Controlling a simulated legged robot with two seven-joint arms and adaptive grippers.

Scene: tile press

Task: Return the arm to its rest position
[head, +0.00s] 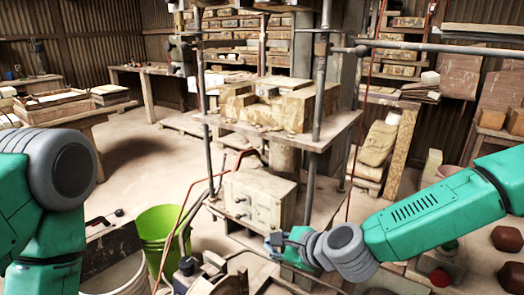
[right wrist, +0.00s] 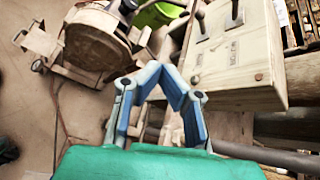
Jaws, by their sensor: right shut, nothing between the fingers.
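My right arm (head: 420,220) is green with grey joints and reaches in from the right in the head view. Its gripper (head: 280,243) is in front of the lower part of a pale control box (head: 255,200) on the press; I cannot tell if they touch. In the right wrist view the blue-lined fingers (right wrist: 165,75) meet at the tips, shut and empty. The control box (right wrist: 238,60) with its small levers lies beyond them at upper right. My left arm (head: 45,190) shows at the left edge; its gripper is out of view.
The press table (head: 225,122) carries stone-like blocks (head: 270,103) between upright posts (head: 322,70). A green bucket (head: 160,235) stands on the floor left of the press. Dark red tiles (head: 507,240) lie at far right. Open floor (head: 135,150) shows at left.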

